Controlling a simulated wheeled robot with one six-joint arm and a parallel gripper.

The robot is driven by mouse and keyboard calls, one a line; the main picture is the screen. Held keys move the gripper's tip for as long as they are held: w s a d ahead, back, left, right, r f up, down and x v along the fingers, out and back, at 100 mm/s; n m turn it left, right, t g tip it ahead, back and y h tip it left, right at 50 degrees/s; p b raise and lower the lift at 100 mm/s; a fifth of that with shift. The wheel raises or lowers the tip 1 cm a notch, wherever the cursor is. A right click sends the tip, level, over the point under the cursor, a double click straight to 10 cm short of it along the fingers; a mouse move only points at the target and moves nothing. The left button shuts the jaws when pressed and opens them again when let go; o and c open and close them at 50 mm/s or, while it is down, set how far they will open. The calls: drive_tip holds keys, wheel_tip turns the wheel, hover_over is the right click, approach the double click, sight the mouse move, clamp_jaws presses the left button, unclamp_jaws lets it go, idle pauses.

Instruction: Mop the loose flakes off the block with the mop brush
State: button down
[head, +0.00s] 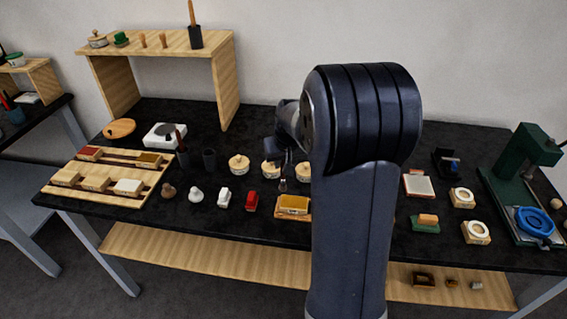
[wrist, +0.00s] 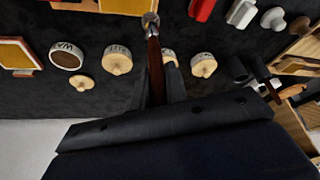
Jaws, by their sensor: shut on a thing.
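The mop brush (wrist: 153,60) has a dark reddish-brown handle and a metal ferrule. My gripper (wrist: 160,82) is shut on its handle, and the ferrule end points away from the wrist. In the head view my gripper (head: 281,150) is above the table, with the brush end (head: 283,185) hanging below it. The gilt block (head: 293,203) sits on a wooden board, just in front of the brush end and partly hidden by my arm. In the wrist view the board (wrist: 125,5) is cut off by the top edge. Loose flakes are too small to tell.
Round wooden pots (head: 238,165) stand behind the brush. A slatted rack (head: 105,180) is far left, a green press (head: 525,180) far right. My arm hides the middle right.

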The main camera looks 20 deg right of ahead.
drive_tip(key=shift+r+p, duration=1.1)
drive_tip(key=shift+r, duration=0.85)
drive_tip(key=shift+s, duration=0.1)
